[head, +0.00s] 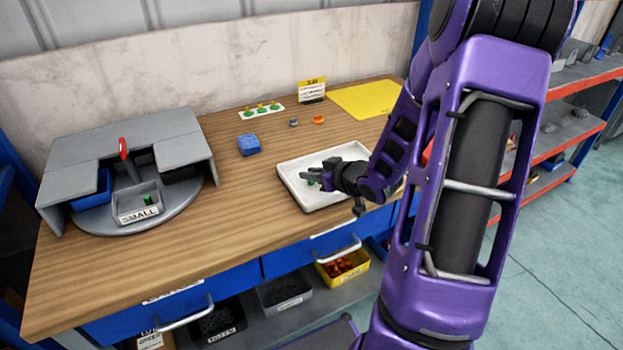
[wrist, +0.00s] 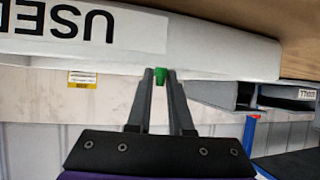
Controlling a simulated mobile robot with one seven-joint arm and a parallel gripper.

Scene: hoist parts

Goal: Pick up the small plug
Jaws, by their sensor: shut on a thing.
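My gripper (head: 309,178) is low over the white tray (head: 300,198) on the workbench. In the wrist view my gripper's two grey fingers (wrist: 160,80) are shut on a small green plug (wrist: 160,74), held at their tips. Only a speck of green shows by the fingers in the head view. In the wrist view the tray (wrist: 215,58) bears the word USED, upside down. I cannot tell whether the plug touches the tray. Another green piece (head: 147,199) sits in the grey bin labelled SMALL (head: 138,215) on the left.
A grey stand (head: 185,133) with a round base and red handle is on the bench's left. A blue block (head: 249,145), small grey and orange pieces, a white strip of green and yellow pieces (head: 262,111) and a yellow mat (head: 366,98) lie behind the tray. Bench left of the tray is clear.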

